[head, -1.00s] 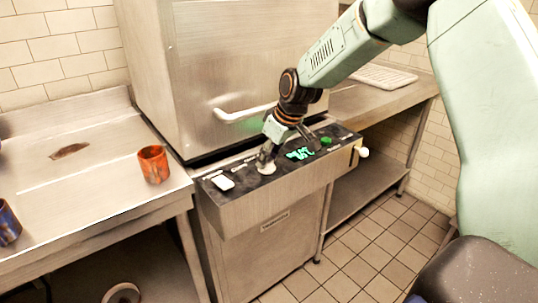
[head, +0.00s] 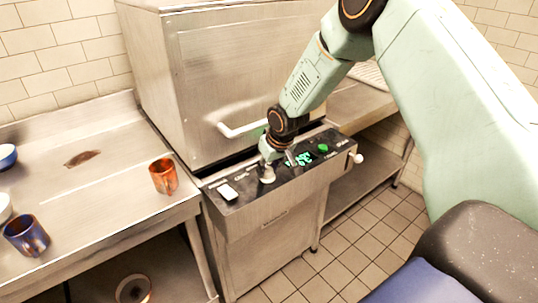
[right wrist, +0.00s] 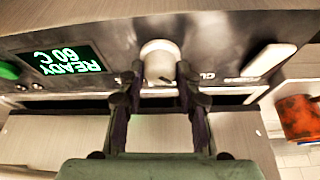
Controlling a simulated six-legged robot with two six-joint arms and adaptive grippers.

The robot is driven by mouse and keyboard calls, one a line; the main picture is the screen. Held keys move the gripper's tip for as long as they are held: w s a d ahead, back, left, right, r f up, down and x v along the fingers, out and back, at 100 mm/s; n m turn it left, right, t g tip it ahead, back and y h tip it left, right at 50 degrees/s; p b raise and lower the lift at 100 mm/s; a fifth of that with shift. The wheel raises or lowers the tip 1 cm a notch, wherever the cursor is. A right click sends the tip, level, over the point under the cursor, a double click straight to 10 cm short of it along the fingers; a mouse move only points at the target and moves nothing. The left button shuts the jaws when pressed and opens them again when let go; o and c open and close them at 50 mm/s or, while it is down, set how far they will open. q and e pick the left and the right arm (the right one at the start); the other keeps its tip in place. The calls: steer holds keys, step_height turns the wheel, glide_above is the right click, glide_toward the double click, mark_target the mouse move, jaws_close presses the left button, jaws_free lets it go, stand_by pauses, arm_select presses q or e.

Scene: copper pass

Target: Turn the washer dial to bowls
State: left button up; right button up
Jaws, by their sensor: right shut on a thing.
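The washer dial (head: 267,175) is a pale round knob on the black control panel (head: 249,187) of the steel washer (head: 235,85). My right gripper (head: 271,160) comes down on it from above. In the right wrist view the dial (right wrist: 160,62) sits between the two dark fingertips of my right gripper (right wrist: 160,76), which are shut on its sides. A small dark mark shows on the dial's edge. The labels around it are partly covered, and I cannot tell which one it points to. My left gripper is out of view.
The panel also has a white switch (head: 228,192), a green display (head: 299,159) reading READY 60 C, and a green button (head: 323,148). A white door handle (head: 242,129) juts out above. An orange mug (head: 163,177) and a blue mug (head: 27,236) stand on the left counter.

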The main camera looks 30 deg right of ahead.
steer(key=shift+s+a+m+p, duration=0.1)
steer(key=shift+m+p, duration=0.6)
steer(key=shift+p, duration=0.4)
steer(key=shift+f+m+h, duration=0.1)
steer(key=shift+m+h, duration=0.3)
steer(key=shift+f+m+h+b, duration=0.15)
steer(key=shift+m+h+b, duration=0.15)
steer(key=shift+m+b, duration=0.4)
steer(key=m+h+b, duration=0.1)
steer(key=m+b, duration=0.1)
steer(key=b, duration=0.3)
steer(key=shift+a+m+g, duration=0.1)
steer(key=shift+m+g, duration=0.2)
steer(key=shift+g, duration=0.1)
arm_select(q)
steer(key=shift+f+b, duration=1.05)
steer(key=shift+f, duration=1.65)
arm_select(e)
steer(key=shift+m, duration=0.7)
steer(key=o, duration=1.2)
steer(key=shift+w, duration=0.25)
steer(key=shift+c, duration=0.2)
